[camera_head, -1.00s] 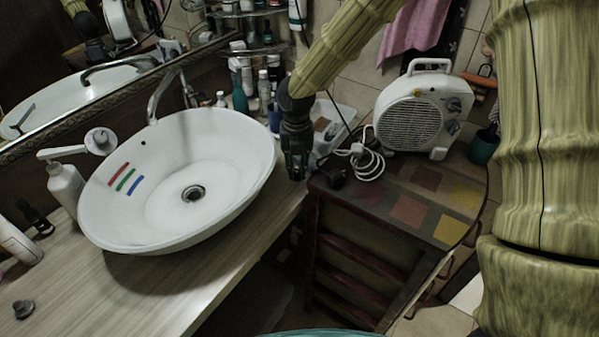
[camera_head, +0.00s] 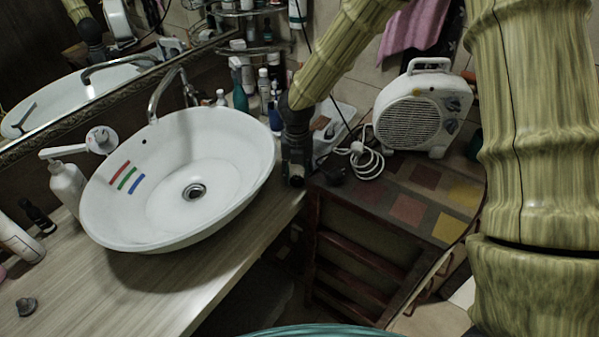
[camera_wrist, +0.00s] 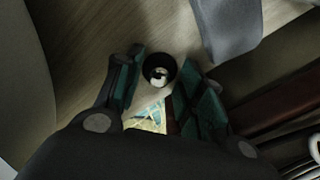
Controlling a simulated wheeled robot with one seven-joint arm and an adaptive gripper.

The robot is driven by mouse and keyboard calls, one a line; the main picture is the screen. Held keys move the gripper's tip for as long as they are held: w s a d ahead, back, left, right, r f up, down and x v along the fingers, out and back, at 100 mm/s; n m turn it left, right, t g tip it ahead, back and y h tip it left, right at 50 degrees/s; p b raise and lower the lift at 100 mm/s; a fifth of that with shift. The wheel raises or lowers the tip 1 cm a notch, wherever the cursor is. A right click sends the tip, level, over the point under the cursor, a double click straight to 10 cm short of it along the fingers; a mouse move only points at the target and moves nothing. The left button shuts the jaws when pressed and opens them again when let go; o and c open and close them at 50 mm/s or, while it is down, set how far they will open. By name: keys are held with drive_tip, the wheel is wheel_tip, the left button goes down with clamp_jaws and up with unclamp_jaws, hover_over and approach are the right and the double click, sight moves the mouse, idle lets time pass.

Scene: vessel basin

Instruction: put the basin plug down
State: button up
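My gripper (camera_wrist: 160,82) points down at the counter's right end, just right of the basin; it also shows in the head view (camera_head: 296,178). Between its two teal fingertips is a small round dark piece with a pale centre, which looks like the basin plug (camera_wrist: 160,69). The fingertips lie close against both its sides. In the head view my gripper mostly hides it. I cannot tell whether it touches the counter. The white oval basin (camera_head: 110,222) stands to the left, with its drain (camera_head: 194,192) uncovered.
A fan heater (camera_head: 418,112) with a coiled white cable (camera_head: 367,163) stands on the tiled cabinet (camera_head: 405,208) at right. The counter's front strip is mostly clear.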

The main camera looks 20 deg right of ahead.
sight(297, 175)
wheel_tip(297, 175, up, 12)
drive_tip(key=b, duration=0.2)
idle(0.6)
drive_tip(key=shift+r, duration=0.1)
